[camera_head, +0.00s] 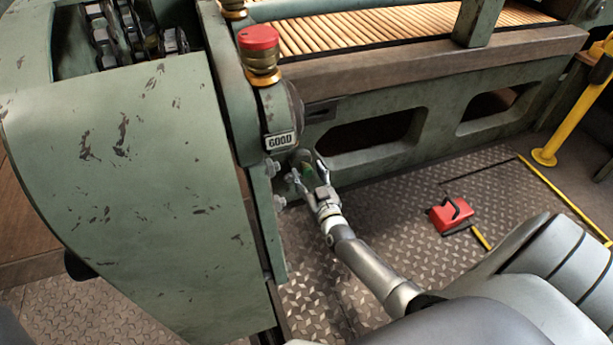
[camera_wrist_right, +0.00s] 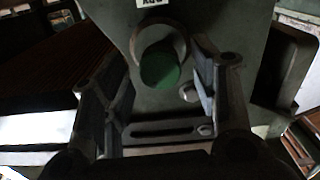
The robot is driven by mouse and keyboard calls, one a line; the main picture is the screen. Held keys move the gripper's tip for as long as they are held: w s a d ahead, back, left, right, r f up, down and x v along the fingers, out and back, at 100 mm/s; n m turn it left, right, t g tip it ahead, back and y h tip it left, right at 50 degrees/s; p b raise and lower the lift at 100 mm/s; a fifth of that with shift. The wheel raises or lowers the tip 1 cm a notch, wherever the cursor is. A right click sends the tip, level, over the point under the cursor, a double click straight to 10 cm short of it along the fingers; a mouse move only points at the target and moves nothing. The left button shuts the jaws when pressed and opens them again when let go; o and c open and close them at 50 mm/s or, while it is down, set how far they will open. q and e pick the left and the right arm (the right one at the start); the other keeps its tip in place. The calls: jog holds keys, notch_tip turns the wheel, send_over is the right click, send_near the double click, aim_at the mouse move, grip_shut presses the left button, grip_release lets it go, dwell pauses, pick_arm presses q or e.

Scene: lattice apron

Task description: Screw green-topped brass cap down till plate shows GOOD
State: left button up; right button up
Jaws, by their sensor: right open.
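The green-topped cap (camera_wrist_right: 160,70) sits between the open fingers of my right gripper (camera_wrist_right: 160,92) in the right wrist view, with a round rim behind its green face. In the head view the right gripper (camera_head: 308,172) reaches the machine's side just below the plate, and only a little of the green shows between its fingers. Whether the fingers touch the cap is unclear. The plate (camera_head: 280,141) reads GOOD in the head view; its lower edge shows at the top of the wrist view (camera_wrist_right: 150,2). My left gripper is not in view.
A brass cap with a red top (camera_head: 259,52) stands above the plate. Bolts (camera_head: 272,168) stick out left of the gripper. A red box with a black handle (camera_head: 450,214) lies on the tread-plate floor (camera_head: 400,235). A yellow post (camera_head: 575,110) stands at right.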

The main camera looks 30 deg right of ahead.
jog(key=shift+x, duration=0.85)
jog(key=c, duration=1)
jog(key=shift+c, duration=0.2)
